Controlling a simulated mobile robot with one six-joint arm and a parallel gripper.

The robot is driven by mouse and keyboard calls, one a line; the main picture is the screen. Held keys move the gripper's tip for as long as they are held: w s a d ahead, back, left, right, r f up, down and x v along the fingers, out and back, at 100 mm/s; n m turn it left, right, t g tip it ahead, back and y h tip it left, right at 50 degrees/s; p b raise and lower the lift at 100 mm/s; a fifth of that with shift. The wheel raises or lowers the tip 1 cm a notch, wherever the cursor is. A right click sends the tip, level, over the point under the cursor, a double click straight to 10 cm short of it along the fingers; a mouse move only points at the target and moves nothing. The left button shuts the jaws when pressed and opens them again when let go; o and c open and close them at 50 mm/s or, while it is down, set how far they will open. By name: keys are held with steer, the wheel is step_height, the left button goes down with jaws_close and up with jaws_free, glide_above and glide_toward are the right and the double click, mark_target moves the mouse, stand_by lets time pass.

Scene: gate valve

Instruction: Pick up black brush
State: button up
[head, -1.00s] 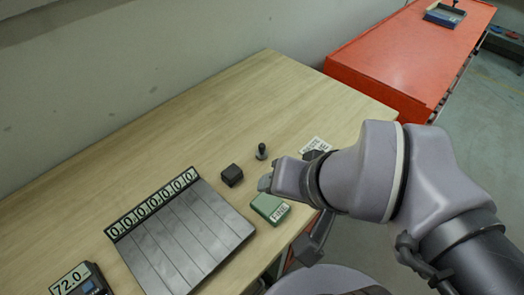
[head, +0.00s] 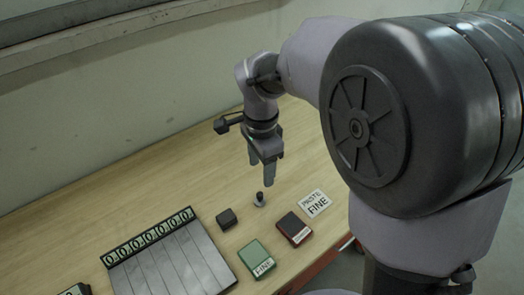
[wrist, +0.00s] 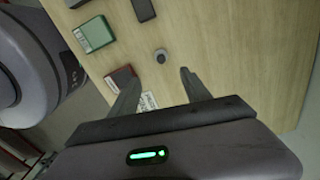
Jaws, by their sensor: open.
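The black brush (head: 260,199) is a small upright thing with a dark handle and a paler base, standing on the wooden table. In the wrist view the brush (wrist: 160,57) shows from above, just beyond the fingertips and roughly between them in line. My gripper (head: 263,183) points down above the table, its fingertips a little above the brush and apart from it. In the wrist view my gripper (wrist: 159,80) has its two fingers spread with nothing between them.
A dark block (head: 227,219), a green box (head: 257,259) and a dark red box (head: 293,228) stand near the brush. A white "FINE" card (head: 316,203) lies to the right. A grey panel with number tiles (head: 168,260) is at left. The table's back is clear.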

mark_target(259, 194)
steer(key=f+b, duration=0.1)
steer(key=f, duration=0.3)
steer(key=f+b, duration=0.2)
steer(key=f, duration=0.3)
steer(key=f+b, duration=0.1)
steer(key=f, duration=0.3)
steer(key=shift+w+a+f+b, duration=0.1)
steer(key=shift+a+f+b, duration=0.2)
steer(key=shift+f, duration=0.1)
steer(key=shift+r, duration=0.15)
steer(key=shift+c, duration=0.7)
jaws_close()
